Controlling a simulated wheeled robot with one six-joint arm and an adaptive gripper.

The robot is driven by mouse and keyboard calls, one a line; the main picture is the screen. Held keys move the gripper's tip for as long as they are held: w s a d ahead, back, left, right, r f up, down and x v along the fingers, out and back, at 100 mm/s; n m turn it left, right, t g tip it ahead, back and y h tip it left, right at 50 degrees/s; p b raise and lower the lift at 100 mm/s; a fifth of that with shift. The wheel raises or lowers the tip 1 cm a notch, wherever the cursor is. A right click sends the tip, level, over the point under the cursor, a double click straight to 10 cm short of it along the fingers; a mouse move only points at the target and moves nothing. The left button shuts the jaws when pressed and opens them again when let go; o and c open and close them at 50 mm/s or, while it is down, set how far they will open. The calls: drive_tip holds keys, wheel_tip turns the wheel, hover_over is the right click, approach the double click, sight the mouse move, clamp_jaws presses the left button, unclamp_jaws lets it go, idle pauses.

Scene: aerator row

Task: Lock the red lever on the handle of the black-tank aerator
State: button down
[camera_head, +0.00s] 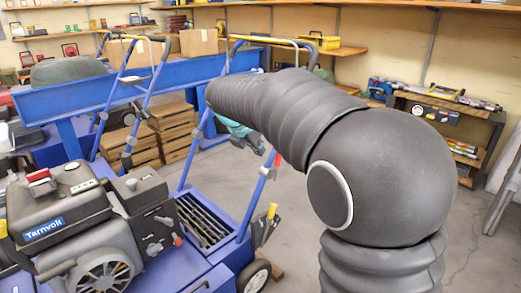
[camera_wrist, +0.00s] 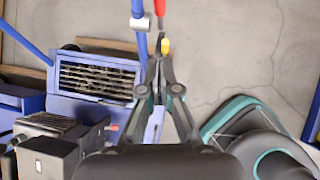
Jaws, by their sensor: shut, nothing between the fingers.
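The aerator with the black tank (camera_head: 75,190) and a Tarnvolt label stands at the lower left in the head view. Its blue tube handle (camera_head: 252,207) rises to the right, partly hidden by my arm. The red lever (camera_head: 277,160) shows as a small piece on the handle beside my arm. In the wrist view the red lever (camera_wrist: 159,8) is cut by the top edge, beside the blue tube (camera_wrist: 139,22). My gripper (camera_wrist: 157,64) is shut and empty, its tips below the red lever and close to a yellow knob (camera_wrist: 165,46). Contact cannot be told.
The yellow-tipped control (camera_head: 272,211) stands beside the handle. A slatted blue tray (camera_head: 203,222) lies behind the engine. Bare concrete floor (camera_wrist: 240,50) is open to the right in the wrist view.

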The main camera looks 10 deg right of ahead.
sight(276, 162)
drive_tip(key=shift+w+d+f+b, duration=0.25)
drive_tip(key=shift+w+d+f, duration=0.65)
drive_tip(key=shift+w+f, duration=0.2)
drive_tip(key=shift+w+d+f+b, duration=0.25)
drive_tip(key=shift+w+d+f, duration=0.75)
drive_tip(key=shift+f, duration=0.25)
drive_tip(key=shift+w+d+f+b, duration=0.25)
drive_tip(key=shift+w+d+f, duration=0.6)
drive_tip(key=shift+w+f, duration=0.25)
